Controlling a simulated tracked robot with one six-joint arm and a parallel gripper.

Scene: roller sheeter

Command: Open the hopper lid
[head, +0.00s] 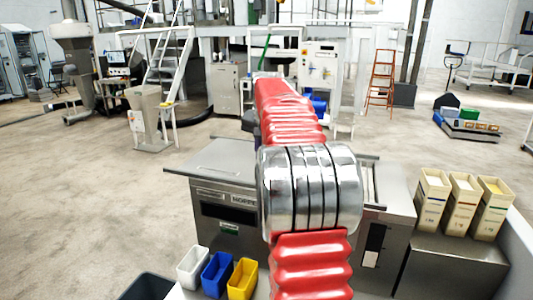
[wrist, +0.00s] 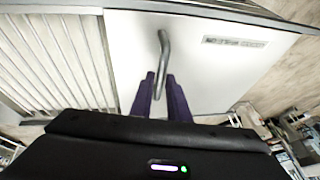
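The hopper lid is a flat pale grey panel in the wrist view (wrist: 225,62), with a small dark label at its right. It lies flat. A bent metal bar handle (wrist: 164,48) stands on it near the middle. My gripper (wrist: 160,78) has two purple fingers, apart, one on each side of the handle's lower part. I cannot tell whether they touch it. In the head view the lid (head: 215,155) shows left of my red arm, on top of the steel hopper cabinet (head: 228,210). My gripper is hidden behind the arm there.
A slatted grille (wrist: 55,60) lies left of the lid. Blue (head: 216,274), yellow (head: 242,279) and white (head: 193,268) bins stand in front of the cabinet. Several cream boxes (head: 462,205) stand at the right. The floor left of the cabinet is clear.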

